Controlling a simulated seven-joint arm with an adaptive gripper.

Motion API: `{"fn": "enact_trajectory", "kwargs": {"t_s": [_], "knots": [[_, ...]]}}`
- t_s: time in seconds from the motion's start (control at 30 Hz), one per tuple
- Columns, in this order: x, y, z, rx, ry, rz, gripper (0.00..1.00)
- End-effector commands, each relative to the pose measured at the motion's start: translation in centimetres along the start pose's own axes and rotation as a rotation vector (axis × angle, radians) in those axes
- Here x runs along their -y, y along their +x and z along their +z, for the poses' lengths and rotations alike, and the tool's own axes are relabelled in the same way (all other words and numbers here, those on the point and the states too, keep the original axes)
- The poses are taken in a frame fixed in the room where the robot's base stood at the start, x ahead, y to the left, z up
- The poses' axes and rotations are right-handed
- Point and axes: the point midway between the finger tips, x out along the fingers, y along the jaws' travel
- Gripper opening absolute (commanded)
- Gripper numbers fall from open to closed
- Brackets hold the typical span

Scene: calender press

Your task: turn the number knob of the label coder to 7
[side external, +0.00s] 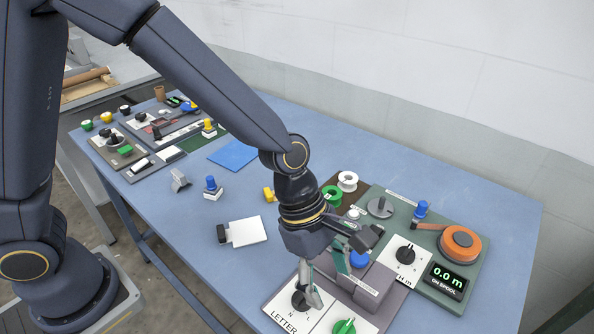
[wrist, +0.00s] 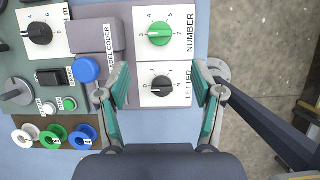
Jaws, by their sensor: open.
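The label coder's green number knob (wrist: 160,33) sits on a white plate marked NUMBER, at the top of the wrist view. In the side view the knob (side external: 343,327) shows at the bottom edge, partly cut off. A pale mark shows towards its left side in the wrist view, but I cannot read the setting surely. The black letter knob (wrist: 161,86) is on the LETTER plate below it. My gripper (wrist: 164,77) is open and empty, its fingers on either side of the LETTER plate in the picture. In the side view my gripper (side external: 328,277) is over the coder.
The coder's grey block with a blue knob (wrist: 87,69) stands left of the plates. Further left are a black rotary knob (wrist: 40,33), a grey knob (wrist: 17,92) and coloured spools (wrist: 54,135). An orange reel (side external: 460,241) stands at the right in the side view.

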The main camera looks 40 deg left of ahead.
Motion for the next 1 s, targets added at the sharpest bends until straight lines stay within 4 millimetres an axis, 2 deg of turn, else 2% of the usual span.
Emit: {"fn": "enact_trajectory", "kwargs": {"t_s": [0.1,0.3,0.5,0.7,0.93,1.0], "knots": [[0.2,3.1,-0.1,-0.003,0.001,-0.008,0.67],[0.1,7.6,-0.1,-0.002,0.001,-0.005,0.67],[0.0,10.5,0.0,-0.001,0.002,-0.001,0.67],[0.0,11.5,0.0,0.000,0.002,0.000,0.67],[0.0,11.5,0.0,0.000,0.002,0.001,0.67],[0.0,11.5,0.0,0.000,0.002,0.001,0.60]]}}
